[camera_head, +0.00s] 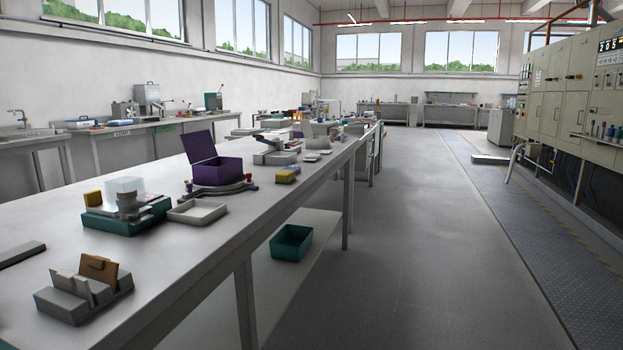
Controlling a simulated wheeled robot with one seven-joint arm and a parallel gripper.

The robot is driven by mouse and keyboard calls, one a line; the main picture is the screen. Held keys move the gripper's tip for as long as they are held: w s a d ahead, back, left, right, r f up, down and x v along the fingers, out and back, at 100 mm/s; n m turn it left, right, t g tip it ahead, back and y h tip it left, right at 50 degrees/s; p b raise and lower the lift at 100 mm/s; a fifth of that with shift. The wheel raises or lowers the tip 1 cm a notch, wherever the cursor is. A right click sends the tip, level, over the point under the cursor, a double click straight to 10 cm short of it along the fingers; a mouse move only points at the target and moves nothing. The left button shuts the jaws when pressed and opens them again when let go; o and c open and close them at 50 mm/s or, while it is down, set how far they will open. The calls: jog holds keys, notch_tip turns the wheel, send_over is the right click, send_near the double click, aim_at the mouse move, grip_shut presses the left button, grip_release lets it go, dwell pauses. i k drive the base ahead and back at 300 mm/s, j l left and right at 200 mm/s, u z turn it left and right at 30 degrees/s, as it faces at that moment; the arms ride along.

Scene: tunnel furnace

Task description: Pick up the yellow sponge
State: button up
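Two small yellow blocks show on the long grey table. One yellow block (92,198) is at the left, beside a teal-based device (128,219) with a clear box on top. The other yellow block (285,176) lies right of the open purple box (222,171), near the table's right edge, with something blue by it. I cannot tell from this view which one is the sponge. My gripper is not in view.
The grey table (190,270) also holds a shallow pale tray (198,211), a grey slotted holder (72,306) with a brown piece, and a dark grey bar (22,253). A teal bin (291,243) sits on the lower shelf. The floor (420,260) to the right is clear.

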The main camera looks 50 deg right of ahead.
aim_at(286, 177)
jog(key=z, duration=1.5)
